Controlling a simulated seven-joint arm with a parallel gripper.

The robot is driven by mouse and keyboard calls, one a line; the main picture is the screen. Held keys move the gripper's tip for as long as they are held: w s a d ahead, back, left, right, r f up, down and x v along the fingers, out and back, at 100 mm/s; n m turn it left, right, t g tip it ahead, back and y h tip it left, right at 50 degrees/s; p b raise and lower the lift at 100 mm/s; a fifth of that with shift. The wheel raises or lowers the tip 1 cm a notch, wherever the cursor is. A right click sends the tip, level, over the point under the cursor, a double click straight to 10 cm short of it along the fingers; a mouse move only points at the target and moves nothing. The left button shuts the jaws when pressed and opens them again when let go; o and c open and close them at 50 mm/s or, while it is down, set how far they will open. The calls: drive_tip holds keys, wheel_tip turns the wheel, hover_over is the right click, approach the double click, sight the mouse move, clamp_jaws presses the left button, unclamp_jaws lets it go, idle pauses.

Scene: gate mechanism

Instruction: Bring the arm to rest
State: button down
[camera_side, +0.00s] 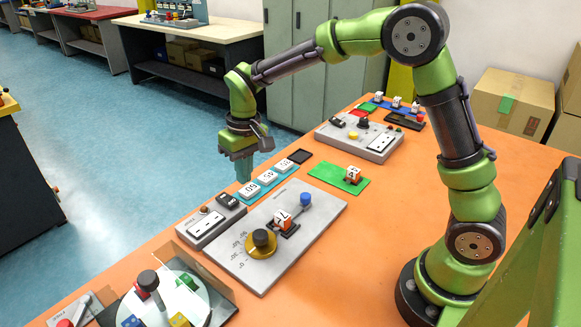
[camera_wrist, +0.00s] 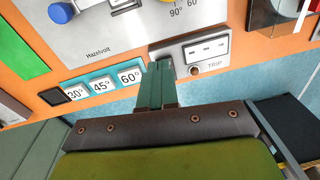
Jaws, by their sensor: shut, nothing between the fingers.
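My gripper (camera_side: 242,171) is at the end of my green arm, pointing down near the far edge of the orange table. Its teal fingers are closed together with nothing between them. It is above or beside the teal strip (camera_side: 238,195) of white number tiles; the exact height is hard to tell. In the wrist view the closed fingers (camera_wrist: 160,75) point toward the grey dial plate, between the 60° tile (camera_wrist: 129,77) and the TRIP box (camera_wrist: 206,53).
The grey dial plate (camera_side: 320,225) carries a yellow-ringed black knob (camera_side: 262,242), a blue knob (camera_side: 305,199) and a numbered block. A green mat (camera_side: 325,174) holds another block. A switch panel (camera_side: 375,138) stands behind. A round turntable (camera_side: 165,296) is at the front left.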

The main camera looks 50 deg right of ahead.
drive_tip(key=s+d+r+m+t, duration=0.1)
drive_tip(key=s+r+t, duration=0.1)
drive_tip(key=s, duration=0.5)
drive_tip(key=s+d+r+m+t, duration=0.1)
drive_tip(key=s+r+t, duration=0.1)
drive_tip(key=s+r, duration=0.3)
drive_tip(key=s+d+r+m+t+y, duration=0.1)
drive_tip(key=s+r, duration=0.3)
drive_tip(key=s, duration=0.5)
drive_tip(key=shift+s+d+r+t, duration=0.15)
drive_tip(key=shift+d+t, duration=0.1)
drive_tip(key=shift+t, duration=0.55)
drive_tip(key=w+a+f+n+g, duration=0.1)
drive_tip(key=w+f+g, duration=0.1)
drive_tip(key=w, duration=0.8)
drive_tip(key=w+a+f+n+g+h, duration=0.1)
drive_tip(key=w+f+g, duration=0.1)
drive_tip(key=w, duration=0.7)
drive_tip(key=w+a+f+n+g, duration=0.1)
drive_tip(key=w+n+g, duration=0.1)
drive_tip(key=w, duration=0.8)
drive_tip(key=shift+w+a+f+g+h, duration=0.35)
drive_tip(key=shift+a+f+g+h, duration=0.05)
drive_tip(key=shift+g, duration=0.2)
